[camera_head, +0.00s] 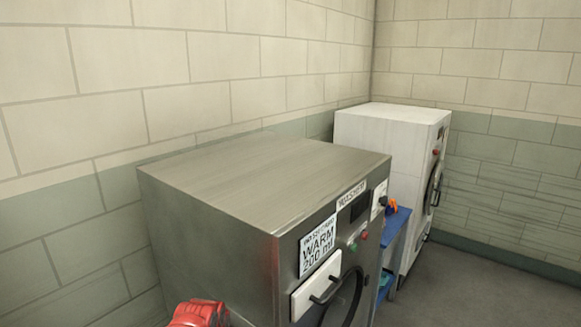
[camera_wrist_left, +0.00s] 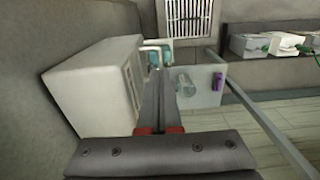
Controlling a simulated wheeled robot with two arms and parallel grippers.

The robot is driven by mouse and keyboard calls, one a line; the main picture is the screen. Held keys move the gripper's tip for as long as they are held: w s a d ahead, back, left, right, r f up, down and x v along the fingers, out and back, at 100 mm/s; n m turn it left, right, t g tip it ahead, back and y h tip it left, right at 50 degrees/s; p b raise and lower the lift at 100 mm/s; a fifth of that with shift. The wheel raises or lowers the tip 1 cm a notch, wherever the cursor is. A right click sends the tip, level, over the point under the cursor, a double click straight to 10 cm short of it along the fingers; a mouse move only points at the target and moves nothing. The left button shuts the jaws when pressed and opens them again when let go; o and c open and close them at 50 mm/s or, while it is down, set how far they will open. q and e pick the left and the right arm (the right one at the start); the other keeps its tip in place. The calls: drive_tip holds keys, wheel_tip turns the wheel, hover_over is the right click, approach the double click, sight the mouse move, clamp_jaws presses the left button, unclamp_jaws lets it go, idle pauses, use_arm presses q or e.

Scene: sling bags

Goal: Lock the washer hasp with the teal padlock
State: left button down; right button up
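The steel washer (camera_head: 265,185) stands in the middle of the head view, with a dark round door (camera_head: 343,300) cut off at the bottom edge. I cannot make out its hasp. In the left wrist view, my left gripper's dark fingers (camera_wrist_left: 160,72) lie close together. A small teal object with a pale loop, which looks like the teal padlock (camera_wrist_left: 153,57), is at the fingertips and appears pinched there. The fingers partly hide it. Neither gripper can be made out in the head view, and my right gripper is in neither view.
A white machine (camera_head: 385,130) stands behind the washer, with a blue stand (camera_head: 396,222) between them. A label (camera_head: 317,246) and a drawer handle (camera_head: 325,288) are on the washer's front. The wrist view shows a clear jar (camera_wrist_left: 185,83) and a purple item (camera_wrist_left: 217,81). Floor is open at right.

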use_arm(q)
drive_tip(key=shift+f, duration=0.15)
drive_tip(key=shift+f+b, duration=1.05)
drive_tip(key=shift+f, duration=0.2)
wheel_tip(320, 180, up, 7)
drive_tip(key=p, duration=0.7)
drive_tip(key=shift+r, duration=0.1)
